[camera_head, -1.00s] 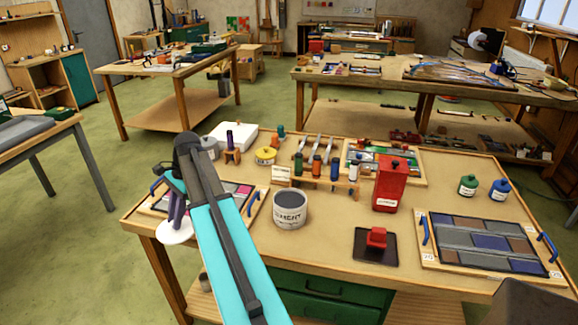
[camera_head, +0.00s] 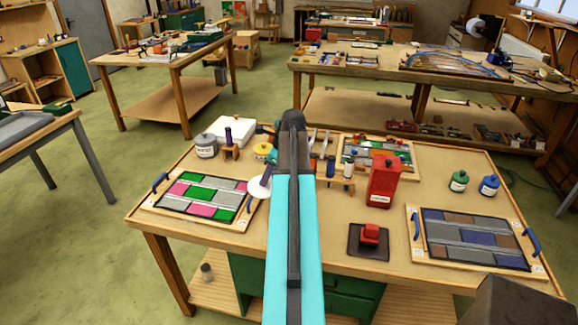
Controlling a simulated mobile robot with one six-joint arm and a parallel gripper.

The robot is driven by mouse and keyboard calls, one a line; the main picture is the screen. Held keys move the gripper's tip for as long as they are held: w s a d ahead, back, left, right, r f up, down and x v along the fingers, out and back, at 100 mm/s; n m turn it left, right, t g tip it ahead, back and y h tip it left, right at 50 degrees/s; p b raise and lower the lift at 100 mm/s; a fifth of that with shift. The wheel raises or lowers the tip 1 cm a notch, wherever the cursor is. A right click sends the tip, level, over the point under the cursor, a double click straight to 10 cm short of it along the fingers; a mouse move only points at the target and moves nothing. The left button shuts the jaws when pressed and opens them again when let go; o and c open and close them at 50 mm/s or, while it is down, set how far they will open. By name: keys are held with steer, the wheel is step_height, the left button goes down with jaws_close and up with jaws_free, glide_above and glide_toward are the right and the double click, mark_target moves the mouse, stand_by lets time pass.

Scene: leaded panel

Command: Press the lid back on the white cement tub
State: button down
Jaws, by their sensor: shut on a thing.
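The white round lid (camera_head: 259,188) hangs tilted at the end of my arm, left of the arm and over the bench near the right edge of the green-and-pink panel. My gripper (camera_head: 266,176) is shut on it, though the fingers are small and partly hidden. The white cement tub is hidden behind my arm now. The earlier frame shows it upright on the bench, open at the top, with grey inside. I cannot tell the gap between lid and tub.
The green-and-pink panel (camera_head: 205,192) lies at left, and a blue-and-brown panel (camera_head: 470,238) at right. A red canister (camera_head: 383,182) and a red block on a dark pad (camera_head: 368,241) stand right of my arm. A grey tin (camera_head: 205,146) stands at back left.

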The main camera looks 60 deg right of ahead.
steer(key=s+d+r+m+h+p, duration=0.1)
steer(key=s+d+m, duration=0.2)
steer(key=s+d, duration=0.2)
steer(key=shift+s+r, duration=0.35)
steer(key=shift+s, duration=0.3)
steer(key=shift+d+f, duration=0.1)
steer(key=shift+f, duration=0.05)
step_height(320, 180, down, 6)
steer(key=b, duration=0.4)
steer(key=shift+f, duration=0.1)
steer(key=shift+w+p, duration=0.1)
steer(key=shift+p, duration=0.55)
stand_by(1.5)
steer(key=shift+f+p, duration=0.1)
steer(key=shift+p, duration=0.35)
stand_by(1.8)
